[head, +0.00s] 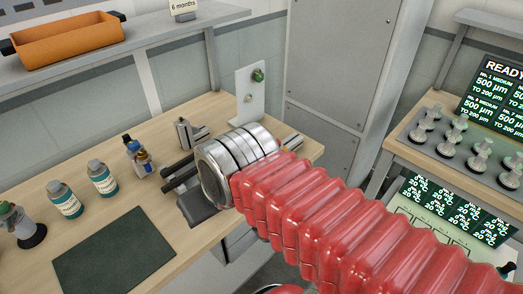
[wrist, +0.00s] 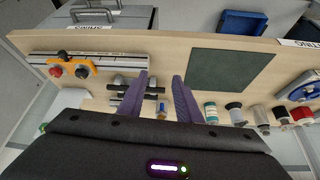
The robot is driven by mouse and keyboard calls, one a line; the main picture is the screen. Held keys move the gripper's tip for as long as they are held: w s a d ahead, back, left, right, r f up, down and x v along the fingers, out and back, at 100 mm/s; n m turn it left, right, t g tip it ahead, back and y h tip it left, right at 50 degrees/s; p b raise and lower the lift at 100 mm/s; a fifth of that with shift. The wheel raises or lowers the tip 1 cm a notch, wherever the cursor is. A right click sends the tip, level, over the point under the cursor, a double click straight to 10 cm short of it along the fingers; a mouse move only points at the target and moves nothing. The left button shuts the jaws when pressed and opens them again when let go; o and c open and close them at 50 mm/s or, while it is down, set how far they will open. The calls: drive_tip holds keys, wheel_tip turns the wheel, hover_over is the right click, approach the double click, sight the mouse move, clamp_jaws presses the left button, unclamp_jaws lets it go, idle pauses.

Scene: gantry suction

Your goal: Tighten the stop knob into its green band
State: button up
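In the wrist view, a pale metal rail (wrist: 115,59) lies along the bench, with an orange block (wrist: 73,63) near its left end. I cannot tell which is the stop knob, and no green band can be made out. My gripper (wrist: 161,77) is open, its two purple fingers spread with nothing held between them. It is right of the orange block and apart from it. In the head view, my red-sleeved arm covers part of the bench, and the rail cannot be made out.
A dark green mat (wrist: 232,71) lies right of my fingers. Several bottles (head: 104,177) stand on the bench. A white upright plate (head: 250,92) with a green knob stands at its back. An orange bin (head: 68,42) sits on the shelf. A second bench (head: 440,165) is at right.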

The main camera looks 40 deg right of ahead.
drive_tip(key=shift+s+d, duration=0.1)
drive_tip(key=shift+d, duration=0.05)
drive_tip(key=shift+o, duration=0.2)
drive_tip(key=o, duration=0.3)
drive_tip(key=shift+w+d+r, duration=0.15)
drive_tip(key=shift+w+r, duration=0.05)
drive_tip(key=shift+o, duration=0.6)
drive_tip(key=shift+w+d+r, duration=0.15)
drive_tip(key=shift+w+d, duration=0.05)
drive_tip(key=shift+w, duration=0.1)
drive_tip(key=w+d+r+n+g, duration=0.1)
drive_tip(key=w+d+n+g, duration=0.1)
drive_tip(key=w+d, duration=0.6)
drive_tip(key=w+d+n+g, duration=0.3)
drive_tip(key=w+d, duration=0.5)
drive_tip(key=d, duration=0.7)
drive_tip(key=shift+w+r+n+g, duration=0.3)
drive_tip(key=shift+w+r+n, duration=0.1)
drive_tip(key=shift+n, duration=0.5)
